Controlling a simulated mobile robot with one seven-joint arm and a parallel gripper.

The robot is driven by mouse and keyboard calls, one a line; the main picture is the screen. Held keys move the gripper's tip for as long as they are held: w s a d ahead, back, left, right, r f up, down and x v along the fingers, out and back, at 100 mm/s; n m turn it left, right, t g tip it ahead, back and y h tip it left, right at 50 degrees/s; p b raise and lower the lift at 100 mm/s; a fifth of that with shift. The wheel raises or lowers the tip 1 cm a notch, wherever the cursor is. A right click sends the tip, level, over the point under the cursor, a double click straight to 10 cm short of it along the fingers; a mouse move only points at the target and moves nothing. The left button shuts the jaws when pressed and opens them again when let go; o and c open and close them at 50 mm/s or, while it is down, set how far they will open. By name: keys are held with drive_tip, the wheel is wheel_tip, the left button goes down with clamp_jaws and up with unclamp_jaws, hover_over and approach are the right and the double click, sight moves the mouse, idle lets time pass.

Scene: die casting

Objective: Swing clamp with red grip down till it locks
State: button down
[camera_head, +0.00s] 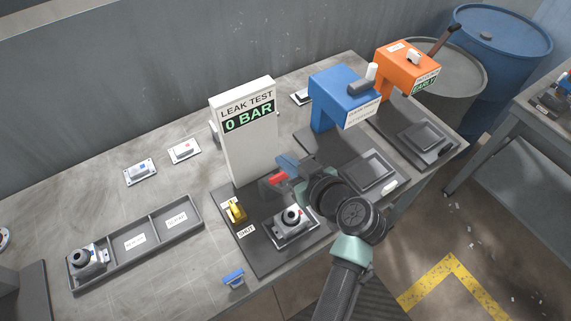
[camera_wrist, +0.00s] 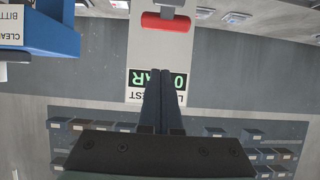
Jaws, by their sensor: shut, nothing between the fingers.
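The clamp's red grip (camera_head: 274,179) shows in the head view in front of the white leak test panel (camera_head: 247,140), above the black base. In the wrist view the red grip (camera_wrist: 166,22) lies crosswise on a grey arm at the top. My gripper (camera_wrist: 161,72) is shut and empty, its fingertips pointing towards the grip with a gap in the picture. In the head view my wrist covers the clamp's right side. A grey casting (camera_head: 291,217) with a round dark port sits in the fixture below the grip. The panel reads 0 BAR.
A yellow lever (camera_head: 236,211) stands left of the casting, by a SHUT label. A blue press (camera_head: 340,98) and an orange press (camera_head: 404,69) stand to the right. A grey divided tray (camera_head: 112,268) holds another casting at left. A small blue item (camera_head: 233,277) lies at the front edge.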

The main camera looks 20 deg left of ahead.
sight(284, 176)
drive_tip(key=f, duration=0.1)
drive_tip(key=w+a+f+p, duration=0.1)
drive_tip(key=f+p, duration=0.1)
drive_tip(key=f, duration=0.1)
drive_tip(key=shift+w+a, duration=0.15)
drive_tip(key=shift+a, duration=0.05)
drive_tip(key=shift+s+d+f, duration=0.2)
drive_tip(key=shift+d+f, duration=0.05)
drive_tip(key=shift+f, duration=0.1)
drive_tip(key=shift+f, duration=0.25)
